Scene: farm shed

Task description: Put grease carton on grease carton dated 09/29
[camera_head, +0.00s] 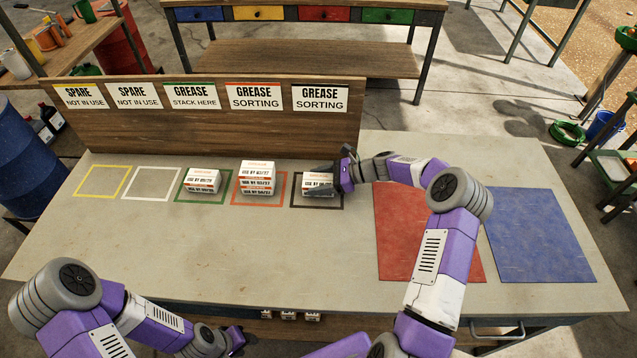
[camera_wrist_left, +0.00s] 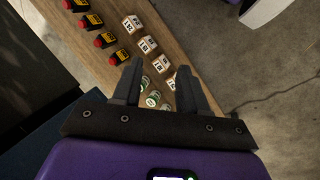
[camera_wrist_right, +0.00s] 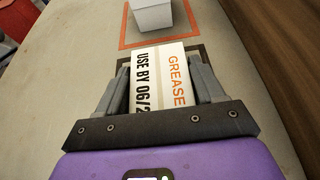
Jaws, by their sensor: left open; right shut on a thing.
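A white grease carton (camera_head: 318,181) is in the black-outlined square under the right GREASE SORTING sign. My right gripper (camera_head: 328,191) is shut on it. In the right wrist view the carton (camera_wrist_right: 160,85) lies between the fingers and reads GREASE and USE BY 06/2, the rest hidden. I cannot tell whether it touches the table. A stack of grease cartons (camera_head: 257,178) stands in the orange square to its left. Another grease carton (camera_head: 202,180) sits in the green square (camera_head: 184,199) under GREASE STACK HERE; its date is too small to read surely. My left gripper (camera_wrist_left: 160,72) is open and empty, low at the table's front.
The yellow square (camera_head: 103,194) and white square (camera_head: 151,197) are empty. A wooden sign board (camera_head: 215,130) stands behind the squares. Bare red mat (camera_head: 400,240) and blue mat (camera_head: 540,235) lie on the right. A lower shelf (camera_wrist_left: 100,75) holds small items.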

